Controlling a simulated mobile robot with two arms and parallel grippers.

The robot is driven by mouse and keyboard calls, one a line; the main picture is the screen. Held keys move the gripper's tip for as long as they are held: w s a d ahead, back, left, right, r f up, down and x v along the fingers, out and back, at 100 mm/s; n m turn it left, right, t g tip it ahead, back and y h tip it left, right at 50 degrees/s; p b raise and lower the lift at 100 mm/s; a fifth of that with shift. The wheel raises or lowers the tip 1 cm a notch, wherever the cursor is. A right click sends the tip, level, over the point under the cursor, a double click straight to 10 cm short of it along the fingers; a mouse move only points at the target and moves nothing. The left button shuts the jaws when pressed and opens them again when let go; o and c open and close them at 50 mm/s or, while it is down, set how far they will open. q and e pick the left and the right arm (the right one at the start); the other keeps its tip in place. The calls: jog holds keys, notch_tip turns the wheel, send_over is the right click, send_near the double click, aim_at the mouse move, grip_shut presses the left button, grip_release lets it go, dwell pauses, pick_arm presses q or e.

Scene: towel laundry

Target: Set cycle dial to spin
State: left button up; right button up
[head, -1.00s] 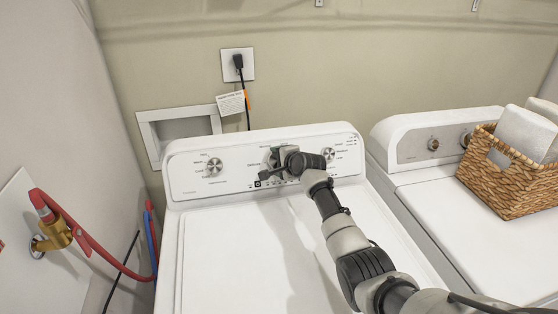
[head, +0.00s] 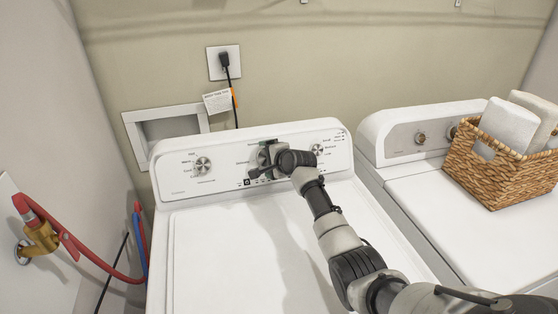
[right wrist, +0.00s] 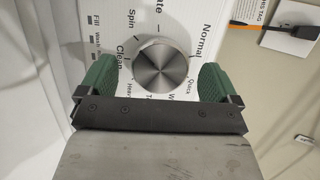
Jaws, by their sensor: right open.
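The cycle dial is a round brushed-metal knob (right wrist: 161,66) in the middle of the washer's control panel (head: 232,171). In the right wrist view, printed words such as Normal, Quick, Spin and Clean ring it; Spin lies to its upper left. My right gripper (right wrist: 155,85) is open, with one green finger on each side of the dial and a visible gap on both sides. In the head view my right gripper (head: 263,160) is at the panel and mostly hides the dial. My left gripper is not in view.
A smaller knob (head: 202,166) sits left of the dial and another (head: 317,150) sits right. A second white machine (head: 400,190) stands at the right with a wicker basket (head: 490,180) of rolled towels on it. Red and blue hoses (head: 75,245) run along the left wall.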

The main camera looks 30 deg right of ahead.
jog(key=v, duration=0.9)
jog(key=shift+s+b, duration=0.35)
jog(key=shift+s, duration=0.05)
jog(key=shift+d+r, duration=0.1)
jog(key=shift+r, duration=0.05)
